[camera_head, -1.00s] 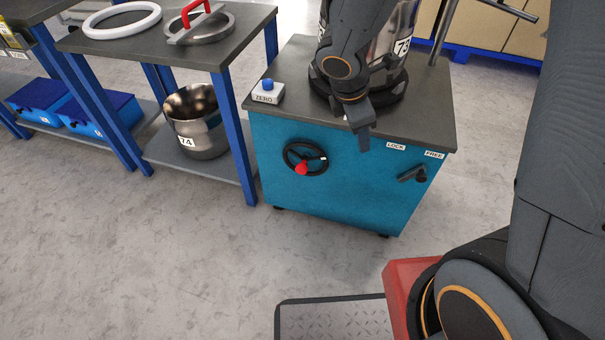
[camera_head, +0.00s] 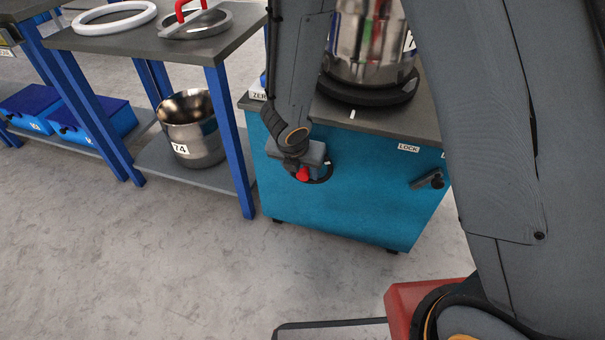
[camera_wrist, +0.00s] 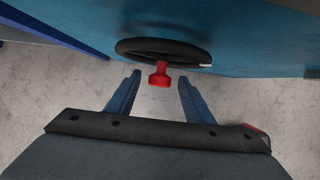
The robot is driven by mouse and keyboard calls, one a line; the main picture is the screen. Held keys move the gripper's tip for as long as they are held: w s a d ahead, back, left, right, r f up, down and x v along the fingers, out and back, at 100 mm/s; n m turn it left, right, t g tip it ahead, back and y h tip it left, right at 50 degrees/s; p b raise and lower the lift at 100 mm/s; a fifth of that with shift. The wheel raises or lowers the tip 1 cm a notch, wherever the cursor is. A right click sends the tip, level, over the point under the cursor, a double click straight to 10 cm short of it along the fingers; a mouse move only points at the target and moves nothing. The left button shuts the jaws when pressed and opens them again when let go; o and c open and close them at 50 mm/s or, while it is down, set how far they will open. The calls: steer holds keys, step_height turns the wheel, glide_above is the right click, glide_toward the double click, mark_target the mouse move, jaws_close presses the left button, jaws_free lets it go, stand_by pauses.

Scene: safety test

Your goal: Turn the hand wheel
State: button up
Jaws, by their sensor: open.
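The hand wheel (camera_wrist: 190,50) is a black ring with a red knob (camera_wrist: 159,74) on the front of a blue cabinet (camera_head: 350,200). In the head view my gripper hides most of the wheel; the red knob (camera_head: 303,174) and the lower rim (camera_head: 322,180) show. My gripper (camera_wrist: 157,82) is open in front of the wheel. In the wrist view the red knob lies between its two fingertips, with a gap on both sides. A small white mark (camera_wrist: 205,65) shows on the wheel's right rim.
A dark lever (camera_head: 428,181) sits right of the wheel, below a LOCK label (camera_head: 409,148). A steel vessel (camera_head: 365,50) stands on the cabinet top. A blue-legged bench (camera_head: 235,140) with a steel pot (camera_head: 192,130) stands left.

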steer(key=shift+w+f, duration=0.15)
steer(key=shift+f, duration=0.25)
steer(key=shift+d, duration=0.1)
steer(key=shift+c, duration=0.5)
jaws_close()
